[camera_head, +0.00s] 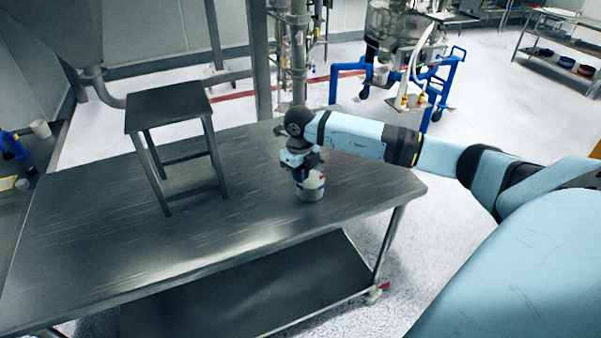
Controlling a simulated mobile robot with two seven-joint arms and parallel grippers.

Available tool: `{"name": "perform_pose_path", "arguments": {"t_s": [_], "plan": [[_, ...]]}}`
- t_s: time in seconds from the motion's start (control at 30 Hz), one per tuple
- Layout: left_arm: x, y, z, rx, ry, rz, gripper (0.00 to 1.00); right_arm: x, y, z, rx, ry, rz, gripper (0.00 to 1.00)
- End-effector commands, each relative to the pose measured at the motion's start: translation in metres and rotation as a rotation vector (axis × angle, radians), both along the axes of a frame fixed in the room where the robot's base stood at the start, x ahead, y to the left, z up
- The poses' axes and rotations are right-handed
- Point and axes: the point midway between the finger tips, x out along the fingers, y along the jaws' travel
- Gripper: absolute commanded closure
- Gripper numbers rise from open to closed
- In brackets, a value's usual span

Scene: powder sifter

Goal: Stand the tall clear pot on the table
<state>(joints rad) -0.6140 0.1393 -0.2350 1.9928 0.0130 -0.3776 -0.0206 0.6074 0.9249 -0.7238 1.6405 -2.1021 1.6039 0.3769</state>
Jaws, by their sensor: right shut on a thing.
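The pot (311,190) is a small whitish, semi-clear container with dark and reddish marks near its top. It is upright at the right part of the metal table (258,220). Its base appears at or very close to the tabletop; I cannot tell whether it touches. My right gripper (304,171) comes down from above and is shut on the pot's upper part, hiding its top. My left gripper does not show.
A dark metal stool (168,104) stands on the table to the left. The tabletop in front of the pot is clear. A vertical pipe column (298,60) rises behind the table. A blue-framed cart (452,85) stands on the floor beyond. A lower shelf (250,295) is under the table.

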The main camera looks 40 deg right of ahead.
Motion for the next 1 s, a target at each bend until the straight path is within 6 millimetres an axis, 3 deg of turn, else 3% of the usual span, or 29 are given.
{"name": "perform_pose_path", "arguments": {"t_s": [0.17, 0.3, 0.7, 1.0], "plan": [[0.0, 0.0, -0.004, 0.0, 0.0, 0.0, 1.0, 0.0, 0.0, -0.004, 0.0, 0.0, 0.0, 1.0], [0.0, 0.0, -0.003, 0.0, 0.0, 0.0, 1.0, 0.0, 0.0, -0.003, 0.0, 0.0, 0.0, 0.68], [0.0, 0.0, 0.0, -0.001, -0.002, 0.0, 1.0, 0.0, 0.0, 0.006, 0.0, -0.001, 0.0, 0.68], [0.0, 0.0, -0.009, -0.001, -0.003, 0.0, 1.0, 0.001, 0.001, 0.065, -0.001, -0.004, 0.001, 0.68]]}}
